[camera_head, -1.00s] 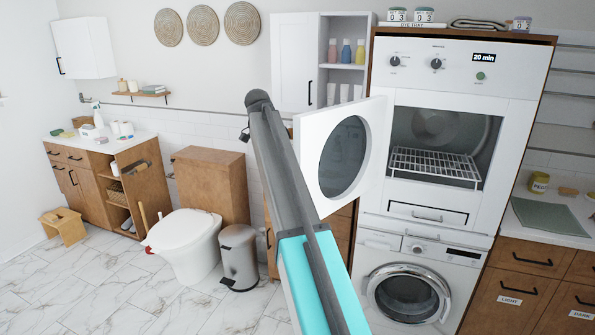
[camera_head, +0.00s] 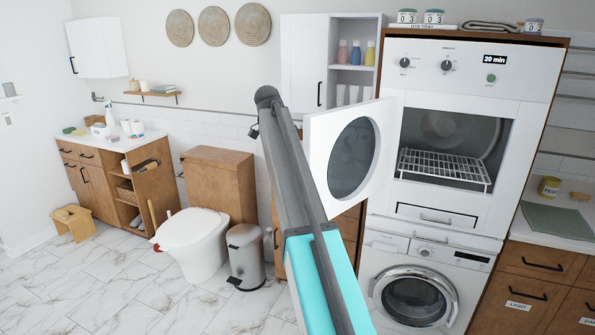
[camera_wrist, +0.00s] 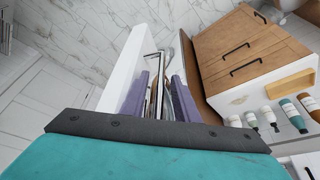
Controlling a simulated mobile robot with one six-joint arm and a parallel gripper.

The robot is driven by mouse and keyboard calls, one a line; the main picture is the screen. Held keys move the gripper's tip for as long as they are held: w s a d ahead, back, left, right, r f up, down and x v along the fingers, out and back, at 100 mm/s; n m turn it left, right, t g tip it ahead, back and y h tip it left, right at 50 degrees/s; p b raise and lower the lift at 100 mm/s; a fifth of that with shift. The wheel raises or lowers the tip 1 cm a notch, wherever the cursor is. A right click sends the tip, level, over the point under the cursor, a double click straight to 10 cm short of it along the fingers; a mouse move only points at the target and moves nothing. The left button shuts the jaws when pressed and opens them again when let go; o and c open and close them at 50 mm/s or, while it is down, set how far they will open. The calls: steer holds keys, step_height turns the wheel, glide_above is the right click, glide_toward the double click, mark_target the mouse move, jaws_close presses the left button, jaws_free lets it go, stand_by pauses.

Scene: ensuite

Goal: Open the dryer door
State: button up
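The dryer (camera_head: 455,200) is the upper white machine in the wooden column at right. Its door (camera_head: 385,125), white with a round dark window, is swung out to the left, and the wire rack inside shows. My arm reaches up in front of the door's left side; my gripper is hidden in the head view. In the wrist view my gripper (camera_wrist: 160,88) has two purple fingers apart, with thin metallic bars seen between or beyond them. A white panel edge (camera_wrist: 125,65), probably the door, is just left of the fingers. I cannot tell whether they touch it.
A washing machine (camera_head: 415,290) stands below the dryer. A toilet (camera_head: 193,245) and a pedal bin (camera_head: 245,258) stand left of my arm. Wooden drawers (camera_head: 530,290) are at right. The marble floor (camera_head: 120,285) at front left is clear.

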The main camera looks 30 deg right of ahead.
steer(key=p+v, duration=0.3)
steer(key=v, duration=0.9)
steer(key=shift+a+r, duration=0.2)
steer(key=shift+r, duration=0.15)
steer(key=shift+w+a+f, duration=0.1)
steer(key=shift+w, duration=0.05)
stand_by(0.4)
